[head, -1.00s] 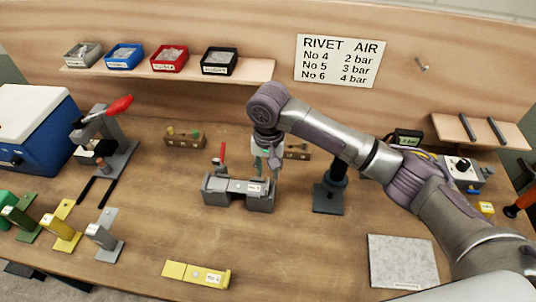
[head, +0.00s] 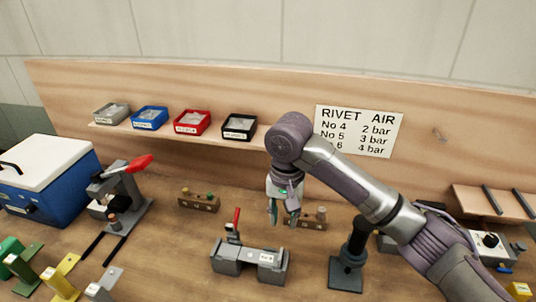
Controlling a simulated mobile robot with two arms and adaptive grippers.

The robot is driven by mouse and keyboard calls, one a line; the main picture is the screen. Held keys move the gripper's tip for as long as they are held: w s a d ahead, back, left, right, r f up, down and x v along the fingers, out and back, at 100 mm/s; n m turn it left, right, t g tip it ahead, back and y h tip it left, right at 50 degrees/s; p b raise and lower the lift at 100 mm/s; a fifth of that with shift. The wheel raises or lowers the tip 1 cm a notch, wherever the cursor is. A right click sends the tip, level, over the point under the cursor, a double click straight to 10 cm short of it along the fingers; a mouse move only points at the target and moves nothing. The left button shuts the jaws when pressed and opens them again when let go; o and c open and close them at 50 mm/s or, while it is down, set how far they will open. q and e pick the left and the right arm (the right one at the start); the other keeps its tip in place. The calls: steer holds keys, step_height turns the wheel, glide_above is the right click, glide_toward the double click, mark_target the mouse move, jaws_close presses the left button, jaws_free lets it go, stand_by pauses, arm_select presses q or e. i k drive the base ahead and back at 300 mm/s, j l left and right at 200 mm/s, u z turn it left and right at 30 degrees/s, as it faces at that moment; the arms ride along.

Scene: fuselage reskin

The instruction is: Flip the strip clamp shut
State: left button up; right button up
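The clamp with a red handle (head: 237,217) stands at the back of a grey block fixture (head: 232,262) on the bench, left of my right gripper. Its handle points up, nearly upright. The fixture has two raised ends and a small white label on its right part. My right gripper (head: 283,214) points down above and behind the fixture's right end, apart from the handle. Its fingers look spread with nothing between them. My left gripper is not in view.
A dark post on a square base (head: 346,265) stands right of the fixture. Small wooden blocks (head: 198,202) sit behind it. A press with a red lever (head: 118,198) and a blue box (head: 45,190) are at left. A shelf (head: 180,133) holds several bins.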

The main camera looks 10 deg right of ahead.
mark_target(231, 228)
steer(key=k, duration=1.5)
